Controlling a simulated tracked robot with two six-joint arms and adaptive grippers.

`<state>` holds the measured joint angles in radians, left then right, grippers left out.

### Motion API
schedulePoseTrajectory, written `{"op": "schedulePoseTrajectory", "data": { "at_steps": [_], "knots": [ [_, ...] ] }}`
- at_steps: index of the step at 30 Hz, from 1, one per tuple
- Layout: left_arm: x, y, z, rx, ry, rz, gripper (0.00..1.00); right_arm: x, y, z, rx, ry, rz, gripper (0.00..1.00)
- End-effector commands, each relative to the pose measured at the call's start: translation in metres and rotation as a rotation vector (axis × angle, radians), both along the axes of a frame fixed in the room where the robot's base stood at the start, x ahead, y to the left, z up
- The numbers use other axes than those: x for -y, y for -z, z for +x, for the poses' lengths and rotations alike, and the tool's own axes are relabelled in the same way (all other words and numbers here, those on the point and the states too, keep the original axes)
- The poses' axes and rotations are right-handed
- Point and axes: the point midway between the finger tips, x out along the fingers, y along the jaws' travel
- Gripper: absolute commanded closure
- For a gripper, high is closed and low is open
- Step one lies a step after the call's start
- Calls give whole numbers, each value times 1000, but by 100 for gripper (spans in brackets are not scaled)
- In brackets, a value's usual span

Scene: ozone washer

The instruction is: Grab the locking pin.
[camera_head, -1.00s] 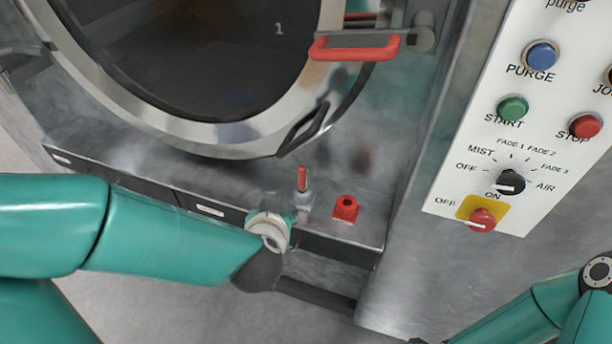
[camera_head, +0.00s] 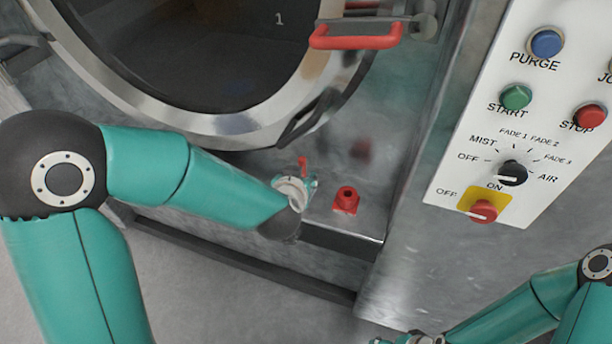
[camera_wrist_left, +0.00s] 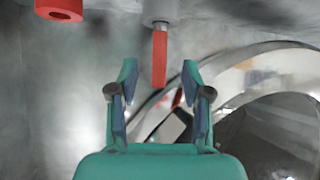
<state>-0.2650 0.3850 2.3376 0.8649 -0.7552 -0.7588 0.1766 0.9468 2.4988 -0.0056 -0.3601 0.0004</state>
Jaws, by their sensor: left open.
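The locking pin, a thin red rod (camera_head: 302,163), stands on the steel ledge below the round door in the head view. My left gripper (camera_head: 309,184) is right at it, and my wrist hides its lower part. In the left wrist view the red pin (camera_wrist_left: 160,58) sticks out of a grey holder and lies between the two open fingertips of my left gripper (camera_wrist_left: 159,72). No contact shows, and the depth between them is hard to judge. My right gripper (camera_head: 405,340) is only partly in view at the bottom edge.
A red socket block (camera_head: 345,200) stands on the ledge just right of the pin; it also shows in the left wrist view (camera_wrist_left: 60,10). A red door handle (camera_head: 356,40) is above. The control panel (camera_head: 520,130) stands at right.

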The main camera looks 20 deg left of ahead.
Motion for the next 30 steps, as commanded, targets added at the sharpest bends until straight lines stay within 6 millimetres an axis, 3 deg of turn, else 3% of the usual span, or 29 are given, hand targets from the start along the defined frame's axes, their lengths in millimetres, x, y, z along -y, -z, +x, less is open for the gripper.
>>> {"op": "schedulePoseTrajectory", "data": {
  "at_steps": [10, 19, 27, 30],
  "knots": [
    [-5, 26, 35, -2, 0, 0, 51, 0, -4, 0, 0, 0, 0, 27],
    [-5, 29, 39, 0, 1, 0, 51, 0, -4, 0, 0, 0, 0, 27],
    [-5, 29, 39, 0, 2, 0, 96, 0, -4, 0, 0, 0, 0, 27],
    [-5, 29, 39, 0, 2, 0, 100, 0, -4, 0, 0, 0, 0, 27]
  ]
}}
